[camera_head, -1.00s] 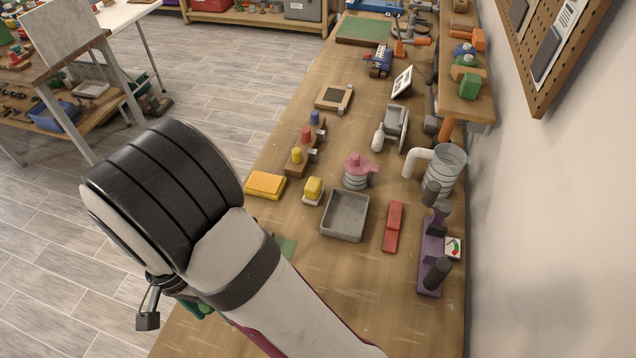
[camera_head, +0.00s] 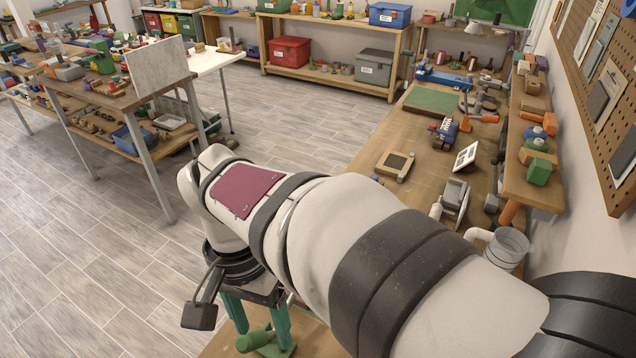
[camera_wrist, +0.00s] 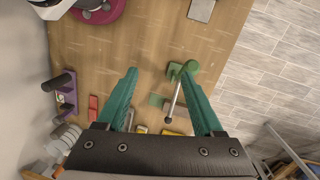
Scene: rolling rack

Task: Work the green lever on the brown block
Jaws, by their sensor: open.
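My gripper (camera_wrist: 160,74) is open, with two green fingers apart and nothing between their tips. It also shows at the bottom of the head view (camera_head: 256,316), partly hidden by my arm. In the wrist view a green fixture (camera_wrist: 182,71) with a thin grey rod ending in a dark ball stands on the bench, close to the right finger. In the head view a green piece (camera_head: 256,341) shows below the fingers. I cannot make out a brown block under the green lever, nor tell whether this fixture is the one named. Height above it is unclear.
The wooden bench (camera_wrist: 140,45) has bare room left of the green fixture. A purple fixture with dark handles (camera_wrist: 66,92) and a red piece (camera_wrist: 93,107) stand at left. A grey plate (camera_wrist: 201,9) lies at the top. Floor drops away at right.

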